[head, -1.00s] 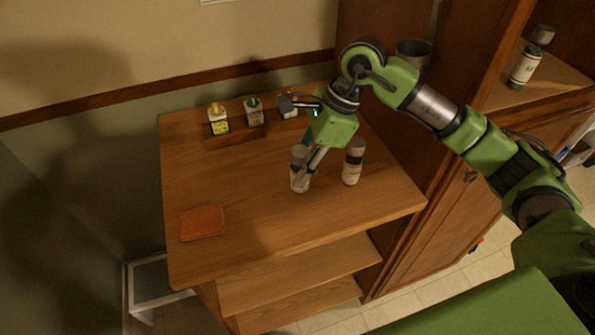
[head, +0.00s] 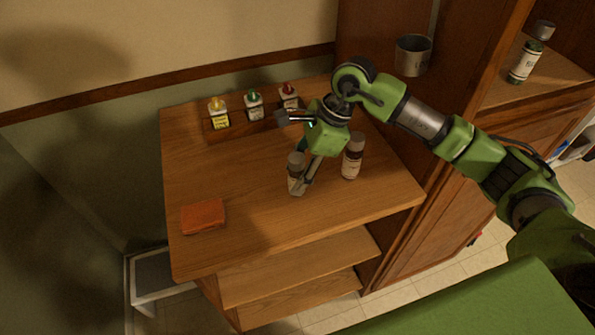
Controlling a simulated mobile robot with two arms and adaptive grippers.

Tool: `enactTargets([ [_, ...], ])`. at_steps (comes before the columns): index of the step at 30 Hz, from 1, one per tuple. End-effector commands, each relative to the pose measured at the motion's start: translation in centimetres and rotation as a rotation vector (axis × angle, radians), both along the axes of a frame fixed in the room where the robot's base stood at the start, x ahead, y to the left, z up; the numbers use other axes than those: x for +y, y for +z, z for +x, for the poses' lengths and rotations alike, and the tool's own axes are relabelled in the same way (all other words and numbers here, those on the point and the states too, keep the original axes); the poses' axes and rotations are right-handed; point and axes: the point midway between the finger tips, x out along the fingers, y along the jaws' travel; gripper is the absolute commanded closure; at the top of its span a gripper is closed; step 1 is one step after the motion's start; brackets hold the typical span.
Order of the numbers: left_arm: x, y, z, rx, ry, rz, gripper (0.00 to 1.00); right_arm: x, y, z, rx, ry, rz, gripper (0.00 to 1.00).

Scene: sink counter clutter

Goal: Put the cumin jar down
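My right gripper (head: 301,186) points down over the wooden counter (head: 250,215), with its fingers at a jar with a grey lid (head: 295,165). It looks shut on this jar, which I take to be the cumin jar; its label is too small to read and a finger covers part of it. The jar is upright, at or just above the counter top; I cannot tell whether its base touches. A second, similar jar (head: 351,160) stands upright just to the right, apart from it. My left gripper is not in view.
An orange-red block (head: 203,215) lies at the front left. Bottles with yellow (head: 219,115), green (head: 254,104) and red (head: 289,96) tops stand in a wooden rack at the back. A metal cup (head: 412,56) and another jar (head: 524,66) are at the right. The counter's left middle is clear.

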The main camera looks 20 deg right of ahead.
Motion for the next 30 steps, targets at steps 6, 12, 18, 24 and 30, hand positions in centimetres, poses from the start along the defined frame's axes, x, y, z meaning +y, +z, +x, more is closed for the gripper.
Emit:
enactTargets([
  [6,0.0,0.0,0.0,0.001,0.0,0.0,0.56,0.0,0.0,0.0,0.0,0.0,0.0,0.56],
  [12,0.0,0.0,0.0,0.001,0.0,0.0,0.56,-0.4,1.1,0.1,-0.005,-0.002,0.0,0.56],
  [18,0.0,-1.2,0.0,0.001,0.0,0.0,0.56,-2.0,4.9,-0.2,-0.005,-0.002,-0.001,0.56],
  [24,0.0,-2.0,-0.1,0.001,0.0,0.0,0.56,-3.5,8.8,-0.5,-0.005,-0.001,-0.001,0.56],
  [30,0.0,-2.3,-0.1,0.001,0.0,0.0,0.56,-4.4,11.0,-0.7,-0.002,-0.002,0.001,0.56],
])
